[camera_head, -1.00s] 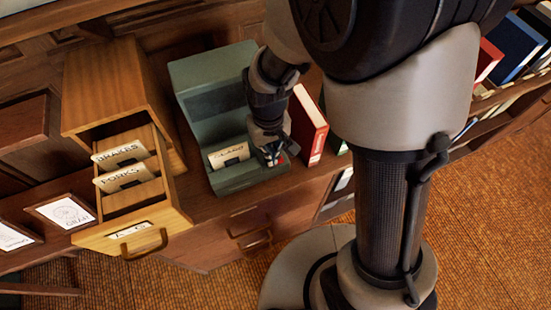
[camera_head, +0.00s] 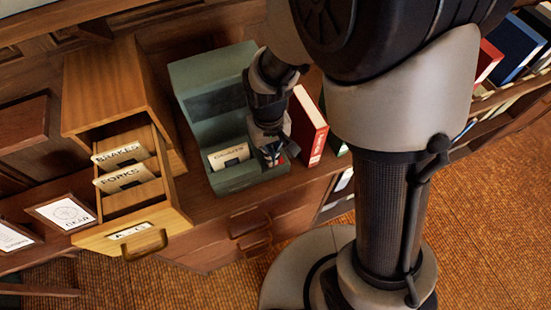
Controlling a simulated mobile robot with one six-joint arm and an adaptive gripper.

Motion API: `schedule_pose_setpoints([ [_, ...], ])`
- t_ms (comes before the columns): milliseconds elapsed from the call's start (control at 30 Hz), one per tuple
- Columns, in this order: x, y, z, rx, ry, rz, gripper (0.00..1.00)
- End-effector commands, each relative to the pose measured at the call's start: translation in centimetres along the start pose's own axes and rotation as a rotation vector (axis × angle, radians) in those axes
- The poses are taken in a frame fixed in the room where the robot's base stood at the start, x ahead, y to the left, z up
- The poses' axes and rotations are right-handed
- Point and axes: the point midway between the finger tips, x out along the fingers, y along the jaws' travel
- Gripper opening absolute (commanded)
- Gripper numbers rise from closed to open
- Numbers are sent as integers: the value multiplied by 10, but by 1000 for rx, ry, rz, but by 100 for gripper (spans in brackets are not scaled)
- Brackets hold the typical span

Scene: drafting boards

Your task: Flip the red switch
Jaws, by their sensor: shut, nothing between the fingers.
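A green machine (camera_head: 213,80) with a raised back and a lower front stands on the wooden desk, with a white lettered card (camera_head: 228,157) on its front part. My gripper (camera_head: 272,155) points down over the right front of this machine, its fingers shut with nothing between them. I cannot tell whether the fingertips touch the machine.
A wooden card box (camera_head: 105,90) with its drawer (camera_head: 130,235) pulled out stands left of the machine. A red book (camera_head: 306,127) stands close to the right of my gripper. Framed cards (camera_head: 62,213) lie at the left. More books (camera_head: 514,48) stand at the upper right.

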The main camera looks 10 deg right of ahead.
Motion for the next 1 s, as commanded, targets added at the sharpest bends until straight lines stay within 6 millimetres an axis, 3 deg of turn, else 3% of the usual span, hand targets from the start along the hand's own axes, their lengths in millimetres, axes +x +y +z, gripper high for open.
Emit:
schedule_pose_setpoints([
  [1000, 14, 0, 0, 0, 0, 0, 0],
])
